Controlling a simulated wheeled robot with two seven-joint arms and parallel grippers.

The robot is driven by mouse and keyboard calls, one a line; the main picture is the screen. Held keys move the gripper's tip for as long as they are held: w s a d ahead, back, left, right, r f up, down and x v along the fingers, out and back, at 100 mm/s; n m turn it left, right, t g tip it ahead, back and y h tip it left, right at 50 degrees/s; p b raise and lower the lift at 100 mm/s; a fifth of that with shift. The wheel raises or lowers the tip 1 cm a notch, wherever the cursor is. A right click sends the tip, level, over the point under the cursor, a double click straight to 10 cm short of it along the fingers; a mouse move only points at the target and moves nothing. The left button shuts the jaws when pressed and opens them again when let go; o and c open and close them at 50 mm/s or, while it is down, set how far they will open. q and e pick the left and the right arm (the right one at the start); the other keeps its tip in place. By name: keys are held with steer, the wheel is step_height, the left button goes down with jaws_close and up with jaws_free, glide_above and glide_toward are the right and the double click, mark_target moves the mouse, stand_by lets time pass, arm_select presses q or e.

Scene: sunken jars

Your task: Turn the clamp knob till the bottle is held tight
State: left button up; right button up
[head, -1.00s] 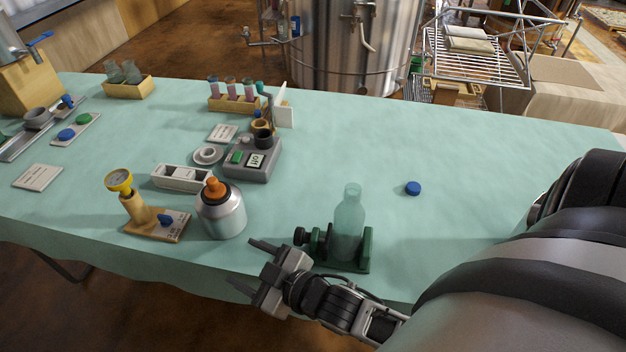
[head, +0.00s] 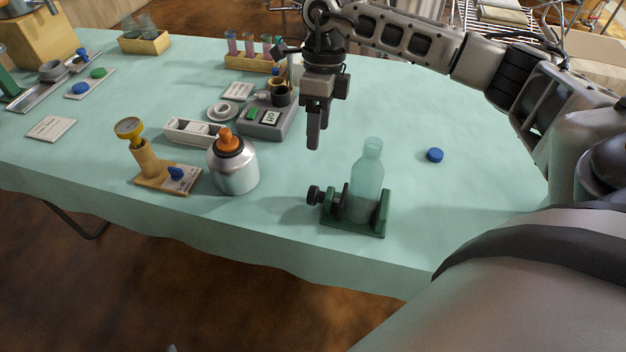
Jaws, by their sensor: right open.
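A green clamp (head: 352,228) stands near the front edge of the table. Its black knob (head: 314,195) sticks out on the left side. A translucent pale green bottle (head: 366,185) stands upright between the clamp's jaws; whether they touch it I cannot tell. My right gripper (head: 314,140) points down above the table, behind and above the knob, apart from clamp and bottle. It is open and empty, its fingers seen nearly in line. My left gripper is not in view.
A blue cap (head: 435,155) lies right of the bottle. A silver bottle with an orange top (head: 234,165) stands left of the clamp. A grey device (head: 268,118) is farther back. The cloth around the clamp is mostly clear.

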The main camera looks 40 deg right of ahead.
mark_target(313, 187)
steer(key=p+x, duration=0.1)
steer(key=x, duration=1.4)
steer(key=shift+a+f+p, duration=0.1)
steer(key=shift+f+p, duration=0.15)
steer(key=shift+p, duration=0.15)
steer(key=c, duration=1)
